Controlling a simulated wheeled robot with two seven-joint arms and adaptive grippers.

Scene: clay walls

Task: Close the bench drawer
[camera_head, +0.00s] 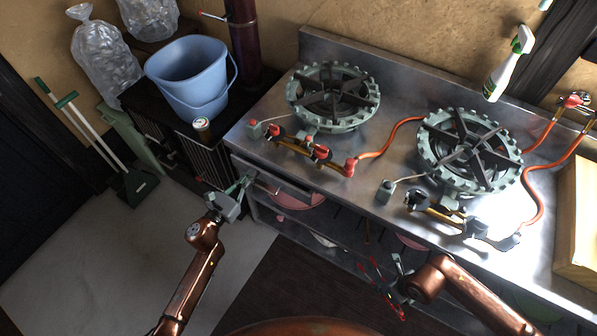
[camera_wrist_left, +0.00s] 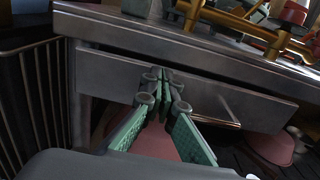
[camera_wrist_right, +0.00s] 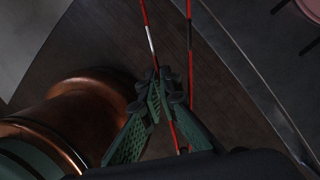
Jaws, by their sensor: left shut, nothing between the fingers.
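The bench drawer (camera_head: 272,183) is under the left end of the steel bench top. Its grey front (camera_wrist_left: 110,66) and bar handle (camera_wrist_left: 225,116) show in the left wrist view. A dark strip shows between drawer front and bench edge; I cannot tell how far out it stands. My left gripper (camera_head: 247,180) is shut and empty, its fingertips (camera_wrist_left: 160,76) at the drawer front, left of the handle. Whether they touch is unclear. My right gripper (camera_head: 397,268) looks shut, low before the bench; its fingertips (camera_wrist_right: 165,80) show close to thin red rods (camera_wrist_right: 190,60) in the right wrist view.
Two gas burners (camera_head: 333,97) (camera_head: 468,150) with orange hoses stand on the bench top (camera_head: 390,130). A blue bucket (camera_head: 188,75) and a can (camera_head: 202,125) stand on a dark rack at left. Pink round things (camera_wrist_left: 268,147) lie below the drawer.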

